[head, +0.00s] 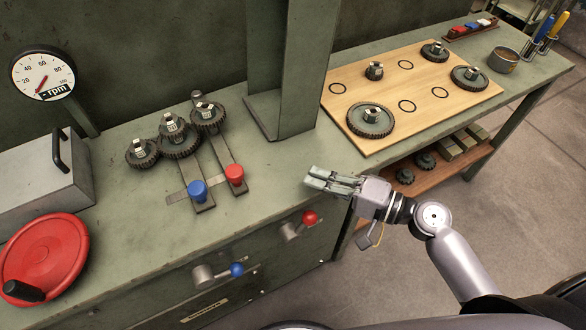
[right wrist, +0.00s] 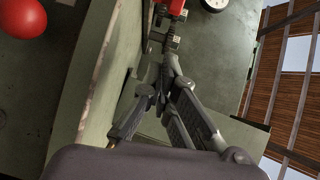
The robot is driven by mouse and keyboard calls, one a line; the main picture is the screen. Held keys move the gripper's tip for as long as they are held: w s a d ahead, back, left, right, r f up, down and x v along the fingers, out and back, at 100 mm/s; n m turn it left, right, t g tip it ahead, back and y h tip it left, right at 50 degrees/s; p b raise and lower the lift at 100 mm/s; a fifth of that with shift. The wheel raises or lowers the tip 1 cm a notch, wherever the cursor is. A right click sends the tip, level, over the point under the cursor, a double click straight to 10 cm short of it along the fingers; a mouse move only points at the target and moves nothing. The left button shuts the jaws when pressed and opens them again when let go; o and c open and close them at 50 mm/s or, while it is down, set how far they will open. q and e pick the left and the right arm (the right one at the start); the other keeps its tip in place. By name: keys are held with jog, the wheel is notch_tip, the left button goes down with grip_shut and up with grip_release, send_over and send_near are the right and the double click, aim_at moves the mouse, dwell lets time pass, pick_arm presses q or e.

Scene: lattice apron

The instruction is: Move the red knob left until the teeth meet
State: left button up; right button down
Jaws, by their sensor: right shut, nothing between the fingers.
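A red knob (head: 234,174) stands on the front end of a flat metal arm on the green bench, right of a blue knob (head: 197,190). The red knob's arm runs back to a toothed gear (head: 208,116). A middle gear (head: 179,143) and a smaller left gear (head: 142,154) sit beside it. The right and middle gears look very close; I cannot tell whether their teeth touch. My right gripper (head: 312,179) is shut and empty, right of the red knob near the bench's front edge, pointing left. In the right wrist view its fingers (right wrist: 165,75) are together. My left gripper is out of view.
A red-balled lever (head: 309,217) and a blue-balled lever (head: 236,269) project from the bench front. A green post (head: 290,70) rises behind my gripper. A wooden board (head: 430,85) with gears lies right. A red handwheel (head: 45,255) is at left.

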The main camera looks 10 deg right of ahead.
jog(key=p+x, duration=0.2)
jog(key=x, duration=0.6)
jog(key=shift+w+a+r+p, duration=0.15)
jog(key=shift+a+p, duration=0.05)
jog(key=shift+p, duration=0.1)
jog(key=shift+a+p, duration=0.45)
jog(key=shift+a, duration=0.75)
jog(key=shift+s+a+f, duration=0.3)
jog(key=shift+s+a, duration=0.05)
jog(key=shift+a, duration=0.3)
jog(key=shift+a+f, duration=0.1)
jog(key=shift+s+a+p, duration=0.1)
jog(key=shift+s+a, duration=0.15)
jog(key=shift+a, duration=0.35)
jog(key=shift+s+a+p, duration=0.1)
jog(key=shift+s+a, duration=0.15)
jog(key=shift+a, duration=0.4)
jog(key=shift+s+a+p, duration=0.1)
jog(key=shift+s+a, duration=0.15)
jog(key=shift+a, duration=0.35)
jog(key=shift+d, duration=0.1)
